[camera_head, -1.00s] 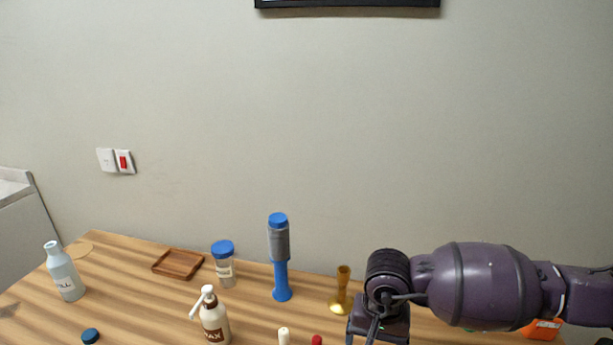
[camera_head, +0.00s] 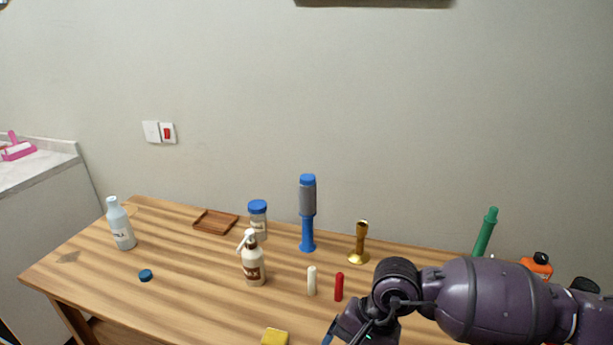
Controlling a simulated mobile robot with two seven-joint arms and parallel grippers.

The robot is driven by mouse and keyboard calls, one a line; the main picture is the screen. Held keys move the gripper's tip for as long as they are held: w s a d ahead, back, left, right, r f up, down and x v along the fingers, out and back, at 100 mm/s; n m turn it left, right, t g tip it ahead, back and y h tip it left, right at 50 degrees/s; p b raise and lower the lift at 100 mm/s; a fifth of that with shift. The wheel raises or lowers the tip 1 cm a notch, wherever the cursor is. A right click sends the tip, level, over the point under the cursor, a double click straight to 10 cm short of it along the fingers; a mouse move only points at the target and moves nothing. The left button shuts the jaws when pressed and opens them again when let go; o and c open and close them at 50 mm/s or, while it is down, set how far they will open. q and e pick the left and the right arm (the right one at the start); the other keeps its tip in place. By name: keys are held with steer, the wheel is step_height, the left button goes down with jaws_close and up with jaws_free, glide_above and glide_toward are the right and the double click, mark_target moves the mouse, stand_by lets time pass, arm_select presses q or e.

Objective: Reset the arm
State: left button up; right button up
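My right arm comes in from the right, low in the head view, over the right part of the wooden table (camera_head: 190,290). Its gripper (camera_head: 342,338) points down and to the left near the bottom edge. The fingertips are mostly cut off by the frame, so I cannot tell whether it is open or shut. No held object shows at it. My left arm and gripper are not in view.
Behind stand a gold candlestick (camera_head: 358,245), blue-grey bottle (camera_head: 307,215), pump bottle (camera_head: 253,262) and jar (camera_head: 258,219). A green bottle (camera_head: 485,232) stands right. The table's left front is mostly clear.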

steer(key=s+a+r+m+g+y, duration=0.1)
steer(key=s+a+r+m+y, duration=0.35)
steer(key=a+y, duration=0.35)
step_height(320, 180, up, 11)
steer(key=w+a+m+t+y, duration=0.1)
steer(key=m+t+y, duration=0.75)
steer(key=m, duration=0.75)
steer(key=w+d+f+m+t+h, duration=0.25)
steer(key=d+m+t+h, duration=0.45)
steer(key=m, duration=0.6)
steer(key=w+d+f+m+t+h, duration=0.1)
steer(key=w+d+m+t+h, duration=0.2)
steer(key=d+m+t+h, duration=0.75)
steer(key=s+d+f+m+g+h, duration=0.45)
steer(key=f+m+g, duration=0.45)
steer(key=m, duration=0.3)
steer(key=s+d+f+m+g, duration=0.4)
steer(key=s+f+m+g, duration=0.15)
steer(key=s, duration=0.45)
steer(key=s+d+f+m+g, duration=0.3)
steer(key=s+f+m+g, duration=0.25)
steer(key=s, duration=0.45)
steer(key=w+f+n+t, duration=0.1)
steer(key=w+f+t, duration=0.6)
steer(key=w+f, duration=0.1)
steer(key=shift+w+f+t+y, duration=0.2)
steer(key=shift+f+t+y, duration=0.15)
steer(key=shift+y, duration=0.1)
